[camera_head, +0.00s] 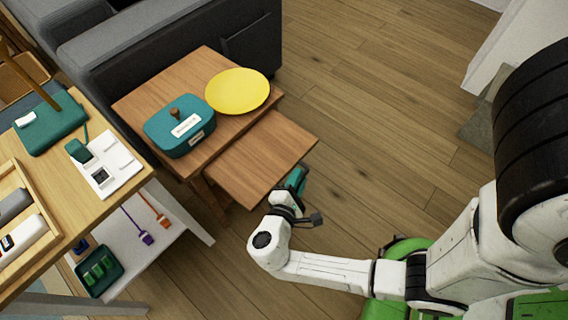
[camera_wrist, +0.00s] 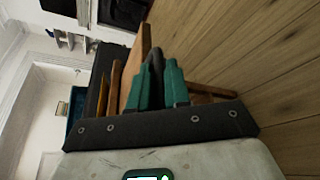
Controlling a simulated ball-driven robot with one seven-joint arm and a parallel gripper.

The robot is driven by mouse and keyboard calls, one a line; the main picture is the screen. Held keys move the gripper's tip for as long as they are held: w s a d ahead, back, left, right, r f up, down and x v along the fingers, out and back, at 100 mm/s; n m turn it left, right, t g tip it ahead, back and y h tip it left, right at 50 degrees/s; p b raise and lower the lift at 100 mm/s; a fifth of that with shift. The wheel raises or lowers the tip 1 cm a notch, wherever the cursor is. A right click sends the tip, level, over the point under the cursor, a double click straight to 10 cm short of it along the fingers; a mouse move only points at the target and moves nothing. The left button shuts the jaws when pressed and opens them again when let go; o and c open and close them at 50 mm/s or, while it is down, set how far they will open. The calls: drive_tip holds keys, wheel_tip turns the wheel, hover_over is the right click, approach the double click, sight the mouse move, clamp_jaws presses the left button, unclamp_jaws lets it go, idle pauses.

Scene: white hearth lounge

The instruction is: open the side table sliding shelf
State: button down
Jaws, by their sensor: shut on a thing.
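The wooden side table (camera_head: 196,70) stands against the grey sofa. Its sliding shelf (camera_head: 262,158) sticks well out from under the tabletop, towards my arm. The shelf's bare top is visible. My gripper (camera_head: 297,180) has teal fingers and is at the shelf's front edge, towards its right part. In the wrist view, the teal fingers (camera_wrist: 158,82) are close together, shut at the shelf's edge, with a dark piece between them. The wooden board of the shelf (camera_wrist: 137,65) shows beside them. The exact contact is partly hidden by the fingers.
On the tabletop are a teal lidded box (camera_head: 180,133) and a yellow plate (camera_head: 238,91). Another wooden table (camera_head: 75,190) with trays and small items stands at left, with a white lower shelf (camera_head: 170,215). The wooden floor (camera_head: 380,110) at right is clear.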

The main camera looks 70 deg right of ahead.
drive_tip(key=shift+s+a, duration=0.15)
drive_tip(key=shift+s, duration=0.25)
drive_tip(key=c, duration=1.4)
unclamp_jaws()
drive_tip(key=shift+c, duration=0.2)
drive_tip(key=shift+a, duration=0.15)
drive_tip(key=p+v, duration=0.1)
drive_tip(key=v, duration=0.9)
drive_tip(key=shift+a, duration=0.3)
